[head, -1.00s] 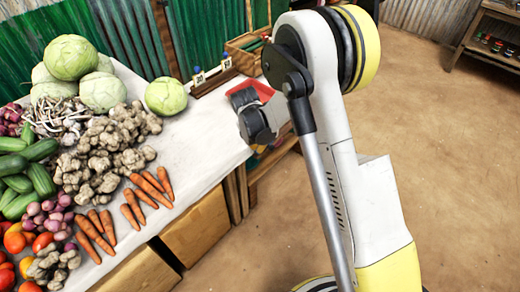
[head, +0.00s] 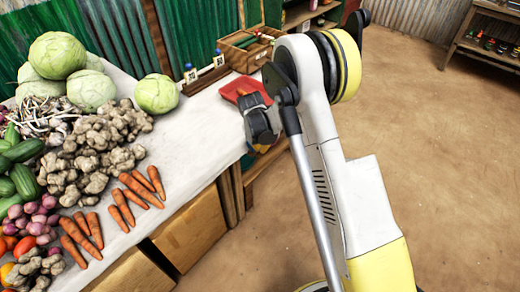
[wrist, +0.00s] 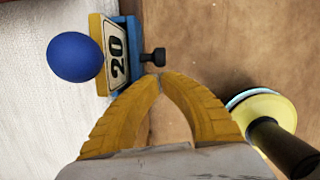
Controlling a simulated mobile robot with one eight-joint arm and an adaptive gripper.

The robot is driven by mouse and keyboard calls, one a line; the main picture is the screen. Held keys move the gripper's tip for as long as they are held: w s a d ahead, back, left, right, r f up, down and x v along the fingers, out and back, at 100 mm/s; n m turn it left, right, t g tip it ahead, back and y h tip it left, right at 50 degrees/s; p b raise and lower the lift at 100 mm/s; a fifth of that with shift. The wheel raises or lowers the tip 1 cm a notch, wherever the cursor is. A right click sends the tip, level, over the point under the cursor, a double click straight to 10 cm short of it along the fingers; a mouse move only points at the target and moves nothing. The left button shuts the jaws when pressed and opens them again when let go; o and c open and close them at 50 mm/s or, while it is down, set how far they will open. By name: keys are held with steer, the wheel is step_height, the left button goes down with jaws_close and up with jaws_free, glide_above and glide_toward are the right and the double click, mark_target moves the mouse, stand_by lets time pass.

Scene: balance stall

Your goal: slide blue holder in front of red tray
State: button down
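The red tray (head: 243,88) lies on the white-covered table near its right edge in the head view, partly hidden by my wrist. My gripper's wrist end hangs just in front of it; the fingers are not clear there. In the wrist view, my gripper's yellow fingers (wrist: 159,78) meet at the tips with nothing visible between them. Just beyond the tips is a holder with a blue part (wrist: 133,38), a yellow part, a card reading 20, a blue ball (wrist: 75,57) and a black knob. The fingertips are close to the knob; contact is unclear.
A cabbage (head: 157,94) and piled vegetables fill the table's left. A yellowish disc with a dark post (wrist: 262,108) shows at right in the wrist view.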

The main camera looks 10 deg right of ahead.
steer(key=w+d, duration=0.9)
steer(key=d, duration=0.3)
steer(key=shift+d, duration=0.3)
steer(key=shift+w, duration=0.1)
steer(key=shift+a, duration=0.1)
